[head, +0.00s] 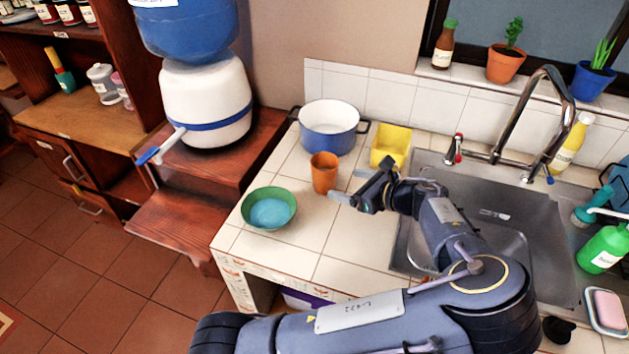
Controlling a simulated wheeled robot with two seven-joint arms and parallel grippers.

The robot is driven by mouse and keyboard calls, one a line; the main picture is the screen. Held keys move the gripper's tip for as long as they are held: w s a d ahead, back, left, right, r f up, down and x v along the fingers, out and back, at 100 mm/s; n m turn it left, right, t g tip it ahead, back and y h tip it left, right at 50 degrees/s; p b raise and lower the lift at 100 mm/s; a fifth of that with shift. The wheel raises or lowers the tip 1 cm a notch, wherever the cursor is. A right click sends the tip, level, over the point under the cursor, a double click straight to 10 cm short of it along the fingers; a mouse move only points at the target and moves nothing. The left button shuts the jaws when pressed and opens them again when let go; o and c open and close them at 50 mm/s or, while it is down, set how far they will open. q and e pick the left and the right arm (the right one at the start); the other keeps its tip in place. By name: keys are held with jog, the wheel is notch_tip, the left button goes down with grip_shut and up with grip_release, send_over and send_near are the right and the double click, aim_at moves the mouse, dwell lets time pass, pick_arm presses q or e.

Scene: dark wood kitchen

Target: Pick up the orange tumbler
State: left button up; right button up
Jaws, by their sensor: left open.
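The orange tumbler (324,174) stands upright on the white tiled counter (341,242), between the green bowl and the yellow container. My left gripper (345,185) is open, just to the right of the tumbler, with its fingers pointing left toward it. The jaws look empty, and the tumbler is not between the fingers. I cannot tell whether the nearer fingertip touches it, but it appears slightly apart. My right gripper is not in view.
A green bowl with a blue inside (269,208) sits to the left. A blue and white pot (329,127) stands behind the tumbler, and a yellow container (390,146) behind my gripper. The sink (484,195) and faucet (538,115) are right. The counter's front is clear.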

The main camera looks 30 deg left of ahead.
aim_at(332, 183)
pick_arm(q)
jog(key=shift+w+a+f+b, duration=0.1)
jog(key=shift+a+f+b, duration=0.25)
jog(key=shift+a+f, duration=0.45)
jog(key=p+x, duration=0.1)
jog(key=x, duration=0.6)
jog(key=shift+a+p, duration=0.1)
jog(key=shift+p, duration=0.2)
jog(key=c, duration=1.1)
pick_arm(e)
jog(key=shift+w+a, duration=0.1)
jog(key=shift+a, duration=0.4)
